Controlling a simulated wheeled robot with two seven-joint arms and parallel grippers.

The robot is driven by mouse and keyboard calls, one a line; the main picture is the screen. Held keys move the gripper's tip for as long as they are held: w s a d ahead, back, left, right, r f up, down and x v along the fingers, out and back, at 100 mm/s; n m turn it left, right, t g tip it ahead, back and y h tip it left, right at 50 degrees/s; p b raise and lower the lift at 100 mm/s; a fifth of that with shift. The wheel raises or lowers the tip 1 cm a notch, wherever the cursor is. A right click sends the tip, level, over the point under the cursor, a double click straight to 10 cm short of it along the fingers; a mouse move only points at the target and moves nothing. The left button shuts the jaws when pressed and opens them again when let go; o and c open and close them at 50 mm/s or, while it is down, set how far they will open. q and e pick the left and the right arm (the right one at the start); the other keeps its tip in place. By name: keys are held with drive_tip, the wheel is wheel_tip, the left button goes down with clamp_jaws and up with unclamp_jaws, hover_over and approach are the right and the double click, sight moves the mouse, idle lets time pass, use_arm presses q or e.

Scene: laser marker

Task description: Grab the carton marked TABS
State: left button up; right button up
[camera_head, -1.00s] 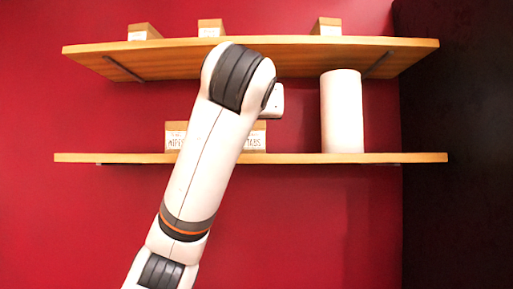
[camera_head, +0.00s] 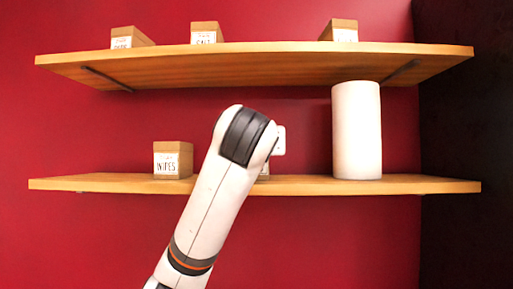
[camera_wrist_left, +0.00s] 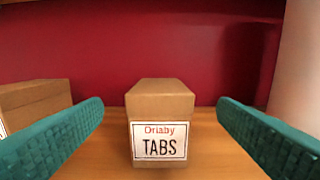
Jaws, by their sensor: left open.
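The TABS carton (camera_wrist_left: 160,105) is a brown box with a white label reading "Driaby TABS". It stands upright on the lower shelf, centred in the left wrist view. My left gripper (camera_wrist_left: 160,125) is open, with one teal finger on each side of the view and the carton between and ahead of them, apart from both. In the head view my left arm hides nearly all of the carton; only a bit of its label (camera_head: 265,170) shows beside the arm. The left fingers are hidden in the head view. My right gripper is not in view.
The WIPES carton (camera_head: 173,160) stands left of my arm on the lower shelf (camera_head: 90,183). A tall white cylinder (camera_head: 357,130) stands to the right. The upper shelf (camera_head: 250,65) overhangs and holds several cartons, including one marked SALT (camera_head: 206,34).

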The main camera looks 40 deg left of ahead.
use_arm(q)
drive_tip(key=shift+x, duration=1)
drive_tip(key=p+x, duration=0.4)
drive_tip(key=x, duration=0.1)
drive_tip(key=shift+a+r, duration=0.15)
drive_tip(key=shift+a, duration=0.1)
drive_tip(key=shift+d, duration=0.2)
drive_tip(key=shift+c, duration=1.4)
drive_tip(key=c, duration=0.9)
